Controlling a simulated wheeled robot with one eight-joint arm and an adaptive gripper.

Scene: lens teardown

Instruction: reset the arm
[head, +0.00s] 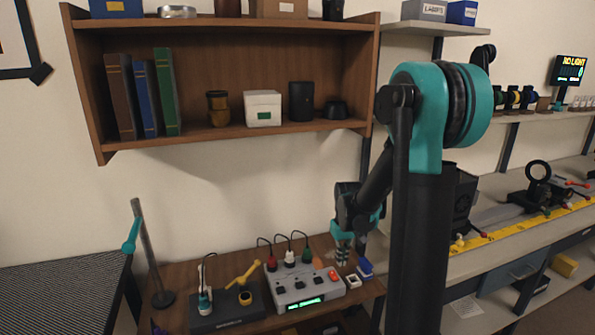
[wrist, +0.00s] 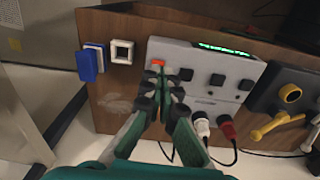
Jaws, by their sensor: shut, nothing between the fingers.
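My arm (head: 425,120) rises at the right of the head view and bends down toward the wooden desk. My gripper (head: 343,256) is low over the right end of a grey control box (head: 305,288). In the wrist view, my gripper (wrist: 165,92) has its fingertips together with nothing between them. The fingertips are right by the orange button (wrist: 157,64) on the grey box (wrist: 215,70); I cannot tell whether they touch it. The box has several dark buttons and a lit green display.
Beside the box are a white square switch (wrist: 122,51) and a blue-covered one (wrist: 90,62). A black unit with a yellow lever (head: 243,274) stands left of the box. A wooden shelf (head: 220,128) hangs above. An optical bench with a yellow rule (head: 500,232) is at right.

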